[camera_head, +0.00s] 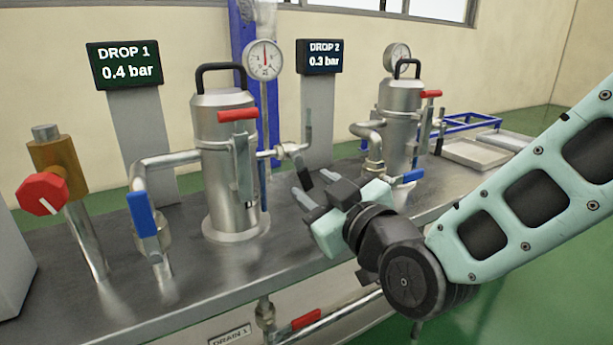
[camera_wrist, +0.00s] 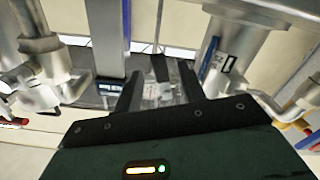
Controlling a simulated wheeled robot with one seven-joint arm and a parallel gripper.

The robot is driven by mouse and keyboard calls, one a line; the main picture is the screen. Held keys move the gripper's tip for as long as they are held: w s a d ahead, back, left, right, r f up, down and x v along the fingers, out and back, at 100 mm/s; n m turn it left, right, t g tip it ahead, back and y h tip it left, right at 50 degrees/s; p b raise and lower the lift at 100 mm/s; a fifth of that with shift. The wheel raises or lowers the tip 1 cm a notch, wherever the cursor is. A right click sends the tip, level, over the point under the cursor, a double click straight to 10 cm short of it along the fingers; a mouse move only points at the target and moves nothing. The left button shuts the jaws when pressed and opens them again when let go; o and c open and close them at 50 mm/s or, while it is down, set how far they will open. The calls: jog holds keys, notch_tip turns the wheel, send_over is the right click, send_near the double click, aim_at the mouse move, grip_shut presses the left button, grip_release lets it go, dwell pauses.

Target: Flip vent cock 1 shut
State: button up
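The drop 1 vessel (camera_head: 230,170) is a steel cylinder with a black top handle. No label marks vent cock 1. A pipe (camera_head: 280,152) leaves the vessel's right side and carries an upright grey lever (camera_head: 308,122), which may be the cock's handle. A red handle (camera_head: 238,115) lies crosswise high on the vessel's front. My gripper (camera_head: 311,192) is in front and to the right of the vessel, below the upright lever. In the wrist view its two dark fingers (camera_wrist: 160,88) stand apart with nothing clearly held between them. Contact with the lever cannot be told.
A blue lever (camera_head: 141,214) hangs on the left pipe, and a red knob (camera_head: 42,194) stands at far left. The drop 2 vessel (camera_head: 398,125) is behind my arm. A red drain lever (camera_head: 306,319) is below the bench edge. The bench front (camera_head: 205,280) is clear.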

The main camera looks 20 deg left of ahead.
aim_at(307, 181)
jog(key=shift+x, duration=1.75)
grip_shut()
jog(key=shift+s+a+f+m+p, duration=0.1)
jog(key=shift+s+a+m+p, duration=0.1)
jog(key=shift+m, duration=0.55)
jog(key=shift+s+a+m+p, duration=0.15)
jog(key=shift+s+m, duration=0.05)
jog(key=shift+m, duration=0.5)
jog(key=shift+s+a+f+m+p, duration=0.15)
jog(key=shift+s+m+p, duration=0.1)
jog(key=shift+m, duration=0.5)
jog(key=shift+r, duration=0.1)
grip_release()
jog(key=shift+s+d, duration=0.1)
jog(key=p+v, duration=0.4)
jog(key=v, duration=0.7)
jog(key=shift+s+d, duration=0.25)
jog(key=shift+d, duration=0.05)
